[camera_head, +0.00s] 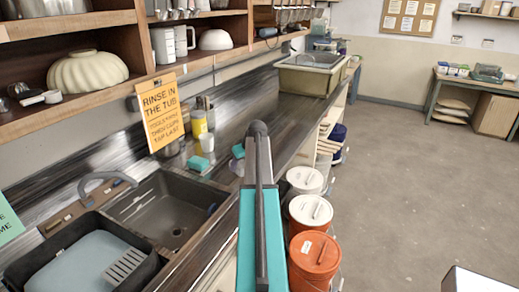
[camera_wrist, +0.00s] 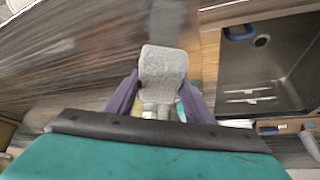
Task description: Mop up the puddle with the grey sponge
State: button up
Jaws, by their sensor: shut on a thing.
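My gripper (camera_wrist: 158,102) is shut on the grey sponge (camera_wrist: 163,66), a pale speckled block held between the two dark fingers in the wrist view. The counter (camera_wrist: 90,60) lies beyond the sponge; I cannot tell whether they touch. In the head view my arm reaches over the counter (camera_head: 285,110), and my gripper's fingertips and the sponge are hidden behind it. I cannot make out the puddle for sure. A small glossy patch shows just left of my arm, near a teal sponge (camera_head: 238,151).
A sink (camera_head: 160,210) is at the left; it also shows in the wrist view (camera_wrist: 265,70). Another teal sponge (camera_head: 197,163), a white cup (camera_head: 206,143) and a yellow container (camera_head: 198,123) stand behind it. Lidded buckets (camera_head: 310,212) line the counter's front. The floor right is open.

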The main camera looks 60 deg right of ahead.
jog(key=shift+r+p, duration=0.4)
jog(key=shift+r, duration=1)
